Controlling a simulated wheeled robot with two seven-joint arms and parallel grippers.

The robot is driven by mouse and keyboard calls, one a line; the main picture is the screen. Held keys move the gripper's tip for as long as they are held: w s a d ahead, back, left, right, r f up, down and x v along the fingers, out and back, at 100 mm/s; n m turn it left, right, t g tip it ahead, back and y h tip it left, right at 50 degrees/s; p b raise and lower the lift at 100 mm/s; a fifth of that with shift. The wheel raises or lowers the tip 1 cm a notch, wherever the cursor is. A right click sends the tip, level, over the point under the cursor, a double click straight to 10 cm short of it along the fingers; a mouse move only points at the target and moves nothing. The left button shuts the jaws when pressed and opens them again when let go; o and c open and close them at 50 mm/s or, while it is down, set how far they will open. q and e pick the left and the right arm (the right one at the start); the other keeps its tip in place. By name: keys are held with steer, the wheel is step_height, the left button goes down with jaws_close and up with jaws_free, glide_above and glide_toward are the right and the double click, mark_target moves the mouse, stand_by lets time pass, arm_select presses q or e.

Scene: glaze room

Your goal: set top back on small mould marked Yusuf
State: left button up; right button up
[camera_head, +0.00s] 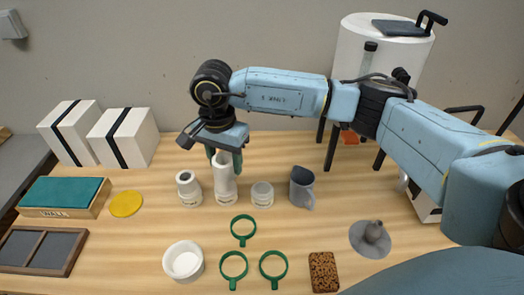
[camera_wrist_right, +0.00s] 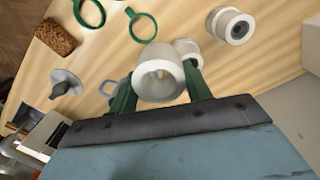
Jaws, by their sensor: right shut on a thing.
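My right gripper (camera_head: 225,157) is shut on a white hollow mould top, held upright between its green fingers. In the wrist view the mould top (camera_wrist_right: 160,78) shows its round opening, between the fingertips of my right gripper (camera_wrist_right: 160,84). In the head view it lines up with the middle small white mould (camera_head: 227,195); I cannot tell whether they touch. To the left stands a small mould with a narrower collar (camera_head: 188,187), also in the wrist view (camera_wrist_right: 232,25). To the right is a short, wide one (camera_head: 262,194). Their markings are too small to read. My left gripper is out of view.
A grey mug (camera_head: 302,188) stands close on the right. In front are a white bowl (camera_head: 183,261), green rings (camera_head: 243,228), a brown sponge (camera_head: 324,271) and a grey cone-shaped piece (camera_head: 371,239). A yellow disc (camera_head: 125,204) lies left; white boxes (camera_head: 122,138) stand behind it.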

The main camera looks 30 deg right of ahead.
arm_select(q)
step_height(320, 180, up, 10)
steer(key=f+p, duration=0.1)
steer(key=p, duration=0.8)
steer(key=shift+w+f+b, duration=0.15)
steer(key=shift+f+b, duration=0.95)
steer(key=shift+b, duration=0.2)
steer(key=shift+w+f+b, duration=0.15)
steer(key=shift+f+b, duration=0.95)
steer(key=shift+b, duration=0.2)
arm_select(e)
steer(key=d+f+m, duration=0.5)
steer(key=m, duration=1)
steer(key=d+f+m, duration=0.5)
steer(key=f+m, duration=0.1)
steer(key=m, duration=1)
steer(key=shift+f, duration=0.3)
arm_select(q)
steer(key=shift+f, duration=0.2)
arm_select(e)
steer(key=shift+d+f, duration=0.1)
steer(key=shift+f, duration=0.2)
arm_select(q)
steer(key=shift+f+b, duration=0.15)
steer(key=shift+b, duration=0.2)
arm_select(e)
steer(key=shift+f, duration=0.55)
